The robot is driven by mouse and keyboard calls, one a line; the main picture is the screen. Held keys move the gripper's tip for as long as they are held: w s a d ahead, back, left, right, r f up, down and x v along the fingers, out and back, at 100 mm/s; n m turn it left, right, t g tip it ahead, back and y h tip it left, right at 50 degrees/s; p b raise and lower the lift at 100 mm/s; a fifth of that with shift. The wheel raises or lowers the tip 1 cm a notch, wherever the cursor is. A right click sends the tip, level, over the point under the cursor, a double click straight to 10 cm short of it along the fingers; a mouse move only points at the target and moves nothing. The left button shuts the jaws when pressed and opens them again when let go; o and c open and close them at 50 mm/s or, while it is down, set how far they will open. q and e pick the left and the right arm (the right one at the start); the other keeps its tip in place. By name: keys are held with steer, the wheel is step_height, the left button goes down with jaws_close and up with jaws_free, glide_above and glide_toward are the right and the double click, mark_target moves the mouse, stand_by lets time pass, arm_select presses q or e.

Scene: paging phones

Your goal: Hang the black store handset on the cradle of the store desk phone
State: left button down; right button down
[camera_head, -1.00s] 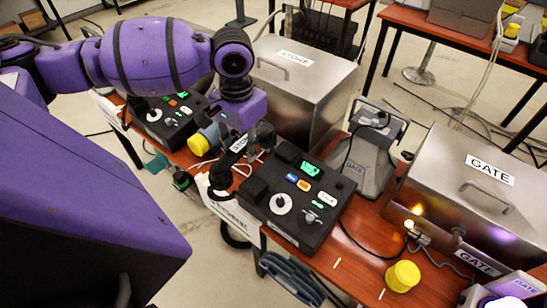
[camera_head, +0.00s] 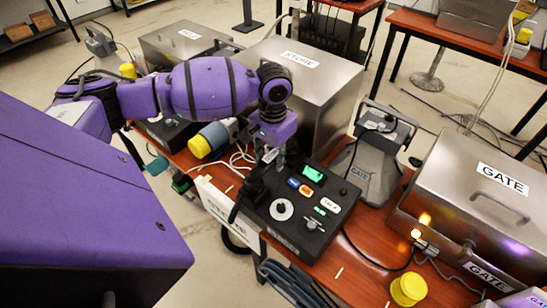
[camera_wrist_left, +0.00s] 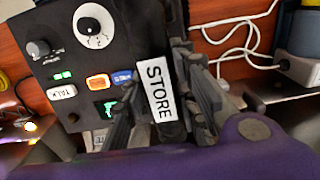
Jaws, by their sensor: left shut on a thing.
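My left gripper (camera_head: 272,158) is shut on the black store handset (camera_head: 247,193), above the left edge of a black desk phone (camera_head: 300,212). In the left wrist view, the handset's white STORE label (camera_wrist_left: 160,90) shows between the fingers of my left gripper (camera_wrist_left: 160,103). The desk phone (camera_wrist_left: 65,22) there has a white dial, a TALK button and orange, blue and green lit buttons. The gripper and handset hide the phone's cradle, and I cannot tell whether the handset touches it. The right gripper is not in view.
A steel STORE box (camera_head: 310,85) stands behind the phone. A grey GATE unit (camera_head: 370,160) and a steel GATE box (camera_head: 480,190) are to the right. A yellow knob (camera_head: 409,289) stands at the front right. Another control panel (camera_head: 170,130) and loose white cables lie to the left.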

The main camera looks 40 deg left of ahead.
mark_target(273, 155)
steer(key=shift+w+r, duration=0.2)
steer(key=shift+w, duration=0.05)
arm_select(q)
steer(key=c, duration=1.4)
jaws_free()
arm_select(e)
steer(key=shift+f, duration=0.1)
arm_select(q)
steer(key=shift+r, duration=0.25)
step_height(273, 155, up, 12)
steer(key=shift+f+p, duration=0.15)
steer(key=shift+p, duration=0.35)
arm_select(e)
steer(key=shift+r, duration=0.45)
arm_select(q)
steer(key=shift+s+f, duration=0.1)
steer(key=shift+s, duration=0.05)
